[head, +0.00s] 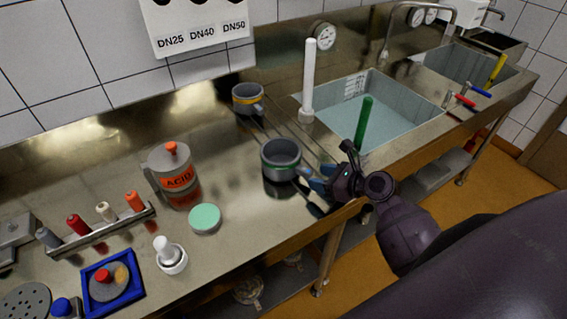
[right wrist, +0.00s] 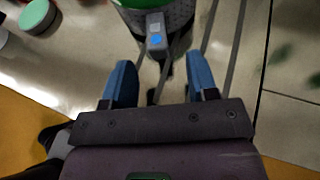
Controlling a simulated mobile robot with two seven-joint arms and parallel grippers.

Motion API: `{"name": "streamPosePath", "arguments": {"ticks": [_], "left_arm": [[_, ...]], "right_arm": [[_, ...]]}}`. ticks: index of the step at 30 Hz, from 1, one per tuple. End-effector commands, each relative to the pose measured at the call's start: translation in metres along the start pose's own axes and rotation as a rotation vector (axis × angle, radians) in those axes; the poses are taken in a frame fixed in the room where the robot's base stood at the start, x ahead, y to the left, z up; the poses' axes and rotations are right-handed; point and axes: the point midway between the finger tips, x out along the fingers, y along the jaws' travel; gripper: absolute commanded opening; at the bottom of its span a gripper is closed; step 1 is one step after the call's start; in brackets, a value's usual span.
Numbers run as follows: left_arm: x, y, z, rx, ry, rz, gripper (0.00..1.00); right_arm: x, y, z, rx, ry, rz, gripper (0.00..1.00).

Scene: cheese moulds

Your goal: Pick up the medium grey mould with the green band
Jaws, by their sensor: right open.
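The grey mould with the green band (head: 281,165) stands upright on the steel counter, left of the sink. In the right wrist view the mould (right wrist: 178,18) is at the top edge, partly cut off, with green above its dark grey wall. A grey tab with a blue spot (right wrist: 156,38) sticks out from it towards me. My right gripper (head: 309,178) is open, with its blue fingers just right of the mould. In the right wrist view its fingers (right wrist: 161,70) are apart and short of the mould, in line with the tab. My left gripper is not in view.
A grey mould with a yellow band (head: 247,98) stands behind. The acid jug (head: 172,175), a green disc (head: 205,218) and a white plunger-like piece (head: 170,256) stand to the left. A water-filled sink (head: 365,110) with a green handle (head: 363,123) lies to the right.

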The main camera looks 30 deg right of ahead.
Motion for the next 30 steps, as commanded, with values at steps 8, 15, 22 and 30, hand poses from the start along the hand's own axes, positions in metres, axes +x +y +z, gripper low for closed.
{"name": "streamPosePath", "arguments": {"ticks": [8, 15, 22, 30], "left_arm": [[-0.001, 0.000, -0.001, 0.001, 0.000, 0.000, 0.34], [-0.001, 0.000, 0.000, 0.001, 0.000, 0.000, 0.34], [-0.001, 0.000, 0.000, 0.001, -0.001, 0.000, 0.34], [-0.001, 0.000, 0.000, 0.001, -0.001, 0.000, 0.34]], "right_arm": [[0.036, 0.001, 0.004, 0.001, -0.002, 0.001, 0.53], [0.041, 0.001, 0.003, 0.000, -0.001, 0.000, 0.53], [0.040, 0.001, 0.003, -0.001, -0.001, 0.000, 0.30], [0.040, 0.001, 0.003, -0.001, -0.001, 0.000, 0.00]]}}
